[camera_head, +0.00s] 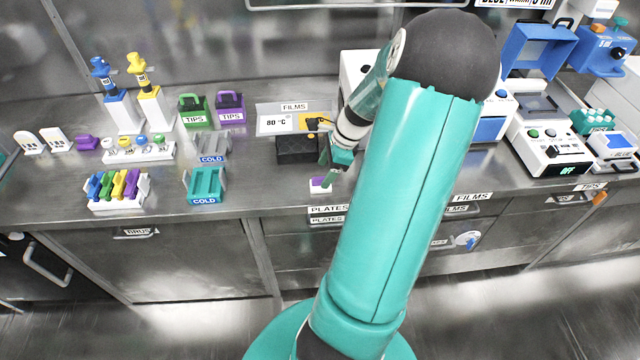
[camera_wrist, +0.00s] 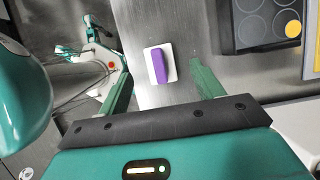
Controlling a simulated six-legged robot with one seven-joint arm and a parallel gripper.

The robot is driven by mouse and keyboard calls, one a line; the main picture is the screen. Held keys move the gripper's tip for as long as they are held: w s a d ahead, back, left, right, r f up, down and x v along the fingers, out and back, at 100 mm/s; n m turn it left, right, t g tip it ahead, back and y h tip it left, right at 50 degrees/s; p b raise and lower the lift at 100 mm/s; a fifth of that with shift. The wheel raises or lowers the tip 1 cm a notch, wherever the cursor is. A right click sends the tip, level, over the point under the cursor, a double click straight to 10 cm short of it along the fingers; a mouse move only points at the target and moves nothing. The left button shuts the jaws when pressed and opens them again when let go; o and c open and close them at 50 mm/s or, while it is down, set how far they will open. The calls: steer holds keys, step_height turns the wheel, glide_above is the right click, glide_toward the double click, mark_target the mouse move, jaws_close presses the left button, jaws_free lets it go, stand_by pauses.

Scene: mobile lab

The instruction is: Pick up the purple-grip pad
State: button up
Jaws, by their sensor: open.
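The purple-grip pad (camera_head: 318,185) is a small white plate with a purple bar on top. It lies flat near the counter's front edge in the head view. In the wrist view the pad (camera_wrist: 159,65) shows between and beyond my two green fingers. My gripper (camera_wrist: 160,85) is open and empty, its fingers on either side of the pad in the picture. In the head view my gripper (camera_head: 330,178) is just above and beside the pad, partly covered by my arm. I cannot tell the exact height gap.
A dark block with round wells (camera_wrist: 262,18) lies right of the pad in the wrist view. The FILMS box (camera_head: 282,120) stands behind the pad. Cold racks (camera_head: 205,186) stand to the left. The counter (camera_head: 265,190) left of the pad is bare.

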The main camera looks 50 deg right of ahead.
mark_target(318, 178)
steer(key=x, duration=0.5)
steer(key=shift+a, duration=0.1)
steer(key=shift+r, duration=0.1)
steer(key=c, duration=1.1)
steer(key=shift+o, duration=0.2)
steer(key=shift+r, duration=0.1)
steer(key=shift+r, duration=0.6)
steer(key=s+a+r, duration=0.4)
steer(key=s+r, duration=0.7)
steer(key=s, duration=0.2)
steer(key=shift+s+a+r, duration=0.15)
steer(key=shift+a+r, duration=0.05)
steer(key=shift+r, duration=0.15)
